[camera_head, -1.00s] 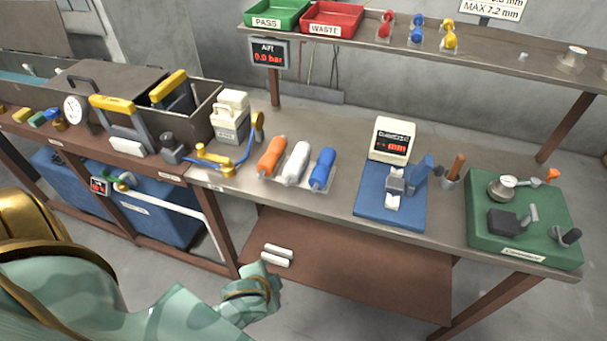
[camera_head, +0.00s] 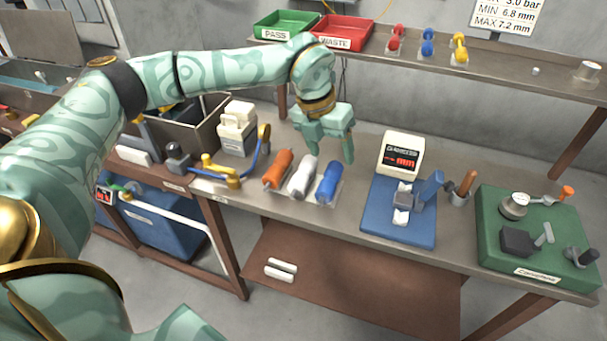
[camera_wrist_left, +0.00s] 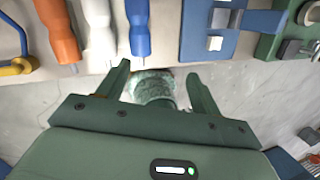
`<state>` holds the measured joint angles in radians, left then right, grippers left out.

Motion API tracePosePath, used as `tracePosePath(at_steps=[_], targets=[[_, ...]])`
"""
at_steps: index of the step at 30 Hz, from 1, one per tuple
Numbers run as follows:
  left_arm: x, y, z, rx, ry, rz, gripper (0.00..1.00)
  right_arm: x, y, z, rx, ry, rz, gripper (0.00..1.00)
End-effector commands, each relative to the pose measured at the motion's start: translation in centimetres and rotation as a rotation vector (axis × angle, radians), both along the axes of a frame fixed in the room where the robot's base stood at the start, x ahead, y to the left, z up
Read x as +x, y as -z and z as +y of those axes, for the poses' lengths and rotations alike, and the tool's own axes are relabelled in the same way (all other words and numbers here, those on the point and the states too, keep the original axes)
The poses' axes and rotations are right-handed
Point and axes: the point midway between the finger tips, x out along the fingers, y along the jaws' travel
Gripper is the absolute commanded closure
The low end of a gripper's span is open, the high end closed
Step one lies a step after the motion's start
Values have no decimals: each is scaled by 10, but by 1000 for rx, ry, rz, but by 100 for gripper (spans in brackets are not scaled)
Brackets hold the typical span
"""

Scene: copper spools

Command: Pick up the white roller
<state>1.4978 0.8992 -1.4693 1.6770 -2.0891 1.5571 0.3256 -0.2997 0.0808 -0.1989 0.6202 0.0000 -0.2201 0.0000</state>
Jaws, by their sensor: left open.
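The white roller (camera_head: 302,178) lies on the bench between the orange roller (camera_head: 278,169) and the blue roller (camera_head: 328,184). The white roller also shows at the top of the left wrist view (camera_wrist_left: 98,28), with the orange roller (camera_wrist_left: 58,30) to its left and the blue roller (camera_wrist_left: 138,25) to its right. My left gripper (camera_head: 328,150) is open and empty, above the bench just behind the white and blue rollers. Its spread fingers (camera_wrist_left: 157,78) show in the left wrist view, with no roller between them. My right gripper is not in view.
A blue stand (camera_head: 398,225) and a green plate (camera_head: 535,250) with a gauge sit to the right. A white canister (camera_head: 237,128) and a yellow-and-blue fixture (camera_head: 220,172) stand to the left. The raised shelf (camera_head: 500,75) with green and red trays runs behind.

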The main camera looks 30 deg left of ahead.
Motion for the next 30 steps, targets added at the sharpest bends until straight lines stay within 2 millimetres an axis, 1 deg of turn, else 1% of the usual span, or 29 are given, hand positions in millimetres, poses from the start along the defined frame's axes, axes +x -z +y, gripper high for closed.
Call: tracePosePath(at_steps=[1,3,4,6,8,11,15,18,21,26,29,30], targets=[[5,-12,30,74,-78,7,35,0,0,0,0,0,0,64],[6,-23,60,151,-166,23,35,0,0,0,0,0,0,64],[5,-26,69,171,-194,28,35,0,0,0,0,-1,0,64],[5,-27,81,200,-232,37,35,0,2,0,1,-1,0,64],[6,-19,84,208,-244,41,35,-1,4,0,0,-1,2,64],[8,5,84,208,-241,45,35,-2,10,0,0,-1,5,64],[14,41,85,206,-239,44,35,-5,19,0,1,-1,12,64],[17,61,85,206,-237,43,35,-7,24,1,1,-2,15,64],[19,73,85,205,-237,40,35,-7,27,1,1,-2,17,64],[21,82,85,204,-237,39,35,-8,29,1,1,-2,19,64],[23,92,85,204,-236,40,35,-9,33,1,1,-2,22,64],[24,99,85,204,-236,42,35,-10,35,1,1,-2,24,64]])
